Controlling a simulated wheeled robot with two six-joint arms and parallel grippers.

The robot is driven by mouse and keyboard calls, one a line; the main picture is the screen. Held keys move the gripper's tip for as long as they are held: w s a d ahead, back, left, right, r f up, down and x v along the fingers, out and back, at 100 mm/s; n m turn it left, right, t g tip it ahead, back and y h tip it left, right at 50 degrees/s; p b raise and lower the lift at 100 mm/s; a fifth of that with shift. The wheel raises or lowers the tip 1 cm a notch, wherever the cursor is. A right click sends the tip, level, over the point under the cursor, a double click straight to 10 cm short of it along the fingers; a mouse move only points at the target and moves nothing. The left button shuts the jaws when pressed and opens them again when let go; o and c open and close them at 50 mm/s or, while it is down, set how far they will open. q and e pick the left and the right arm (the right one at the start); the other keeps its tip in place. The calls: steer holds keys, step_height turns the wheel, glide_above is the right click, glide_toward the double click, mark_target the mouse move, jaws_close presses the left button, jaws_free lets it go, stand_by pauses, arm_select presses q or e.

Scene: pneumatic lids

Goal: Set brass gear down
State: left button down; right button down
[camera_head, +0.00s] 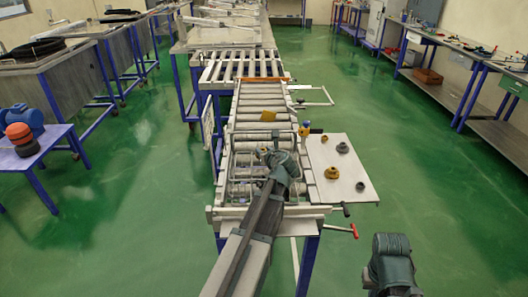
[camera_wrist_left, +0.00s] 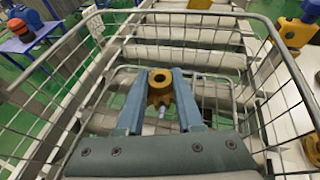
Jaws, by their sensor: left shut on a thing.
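The brass gear (camera_wrist_left: 160,84) is a yellow-brown toothed piece with a hub and a centre hole. It sits between the fingertips of my left gripper (camera_wrist_left: 160,78), which is shut on it. A wire basket (camera_wrist_left: 284,50) surrounds the gripper on both sides in the left wrist view. In the head view the basket (camera_head: 240,160) is on the roller conveyor, and my left gripper (camera_head: 266,156) is over it. The gear's gap above the basket floor cannot be judged.
A white side board (camera_head: 350,195) right of the basket carries several brass and grey gears, including a brass one (camera_head: 332,173). A yellow-and-blue fitting (camera_head: 304,131) stands by the basket's far right corner. A red-handled lever (camera_head: 353,230) sticks out at the front right.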

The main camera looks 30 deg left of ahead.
arm_select(q)
steer(key=shift+s+f, duration=0.1)
steer(key=c, duration=0.5)
jaws_free()
steer(key=shift+c, duration=0.2)
steer(key=shift+d, duration=0.1)
steer(key=shift+r+p, duration=0.8)
steer(key=shift+p, duration=0.05)
steer(key=p+v, duration=0.2)
steer(key=v, duration=0.5)
steer(key=shift+s, duration=0.15)
steer(key=shift+f, duration=0.1)
